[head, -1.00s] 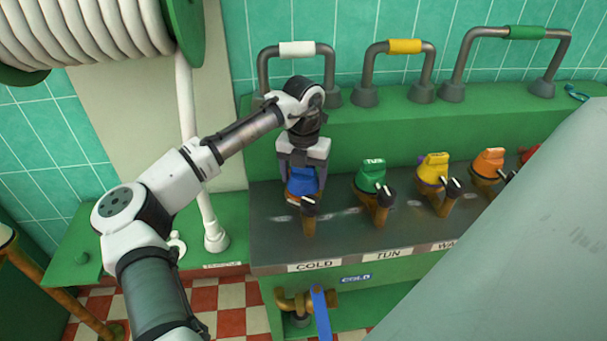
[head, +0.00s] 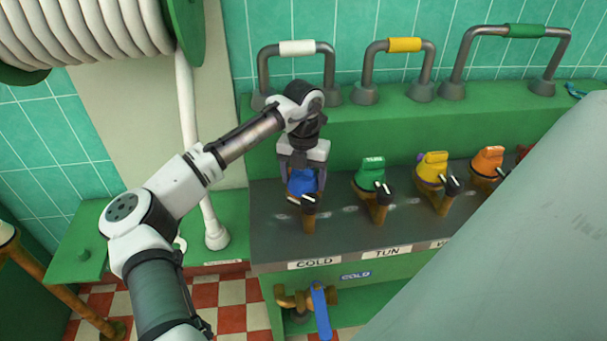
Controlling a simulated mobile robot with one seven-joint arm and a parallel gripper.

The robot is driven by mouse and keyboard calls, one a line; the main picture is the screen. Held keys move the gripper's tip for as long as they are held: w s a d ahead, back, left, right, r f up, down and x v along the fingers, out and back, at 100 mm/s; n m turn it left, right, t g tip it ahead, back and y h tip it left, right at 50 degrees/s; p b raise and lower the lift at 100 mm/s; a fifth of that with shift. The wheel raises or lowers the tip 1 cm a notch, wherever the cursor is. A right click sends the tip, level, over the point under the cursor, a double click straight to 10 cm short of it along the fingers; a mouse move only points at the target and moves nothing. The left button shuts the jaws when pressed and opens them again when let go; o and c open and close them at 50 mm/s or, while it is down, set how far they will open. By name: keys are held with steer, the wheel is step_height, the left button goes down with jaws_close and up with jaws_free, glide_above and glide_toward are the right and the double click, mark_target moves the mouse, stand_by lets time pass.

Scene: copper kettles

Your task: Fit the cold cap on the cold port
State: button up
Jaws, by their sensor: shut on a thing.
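The blue cold cap (head: 301,182) is between the fingers of my gripper (head: 302,178), which is shut on it and points down from above. The cap is at the cold port (head: 308,218), a brass port with a black and white lever, behind the COLD label (head: 314,263) at the left end of the dark counter. The gripper and cap hide the top of the port, so I cannot tell whether the cap is fully seated on it.
To the right stand the ports with a green cap (head: 371,172), a yellow cap (head: 433,167) and an orange cap (head: 487,160). Pipe loops with a white (head: 297,48), a yellow (head: 404,45) and a green sleeve (head: 525,31) rise behind. A grey surface (head: 520,240) blocks the lower right.

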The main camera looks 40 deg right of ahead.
steer(key=shift+f, duration=0.1)
steer(key=o, duration=1)
step_height(320, 180, up, 14)
steer(key=b, duration=0.1)
steer(key=shift+f, duration=0.15)
